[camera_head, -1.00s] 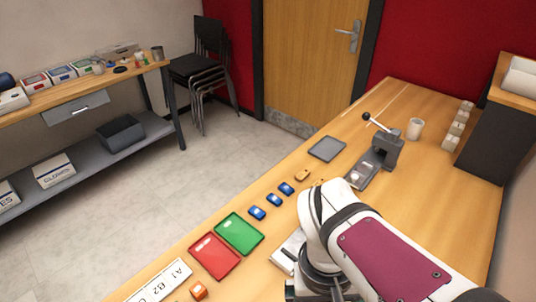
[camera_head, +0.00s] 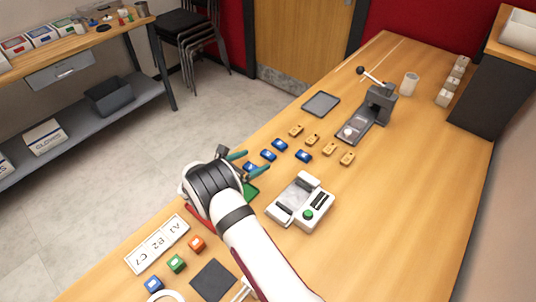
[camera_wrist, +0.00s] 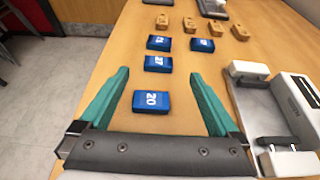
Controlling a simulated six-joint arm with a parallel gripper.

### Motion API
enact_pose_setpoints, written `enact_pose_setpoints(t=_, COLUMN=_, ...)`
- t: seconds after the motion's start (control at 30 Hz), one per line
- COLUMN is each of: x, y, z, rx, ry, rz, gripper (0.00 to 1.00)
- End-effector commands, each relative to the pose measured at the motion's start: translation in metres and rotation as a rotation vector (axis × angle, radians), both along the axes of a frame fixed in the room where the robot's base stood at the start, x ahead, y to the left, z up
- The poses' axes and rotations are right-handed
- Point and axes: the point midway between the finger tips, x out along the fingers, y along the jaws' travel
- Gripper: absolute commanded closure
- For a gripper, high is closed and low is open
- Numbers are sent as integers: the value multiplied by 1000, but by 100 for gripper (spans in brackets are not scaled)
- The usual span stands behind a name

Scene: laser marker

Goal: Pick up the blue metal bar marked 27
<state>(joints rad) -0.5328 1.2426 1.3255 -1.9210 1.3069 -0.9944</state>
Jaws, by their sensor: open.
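The blue metal bar marked 27 (camera_wrist: 158,64) lies flat on the wooden table; it is also in the head view (camera_head: 268,156). A blue bar marked 20 (camera_wrist: 152,102) lies nearer, between my fingers in the wrist picture. Another blue bar (camera_wrist: 160,43) lies beyond the 27, and one more (camera_wrist: 202,45) lies to its right; their numbers are hard to read. My gripper (camera_wrist: 159,74) is open and empty, its teal fingers either side of the 20 and pointing toward the 27. In the head view my gripper (camera_head: 258,161) is over the near end of the blue row.
Several tan bars (camera_head: 312,139) lie beyond the blue ones. A white device with a green button (camera_head: 309,214) stands close to the right. A grey tray (camera_head: 321,104) and a lever press (camera_head: 378,105) are farther back. My arm mostly covers the red and green trays.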

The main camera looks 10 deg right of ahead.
Motion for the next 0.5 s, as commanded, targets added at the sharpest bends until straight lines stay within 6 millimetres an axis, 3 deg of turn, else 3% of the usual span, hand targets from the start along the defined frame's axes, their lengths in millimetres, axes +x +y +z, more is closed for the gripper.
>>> enact_pose_setpoints(t=0.3, x=33, y=-31, z=-28, rx=1, ry=0, rz=-3, gripper=3)
enact_pose_setpoints(t=0.5, x=40, y=-37, z=-31, rx=2, ry=0, rz=-2, gripper=3)
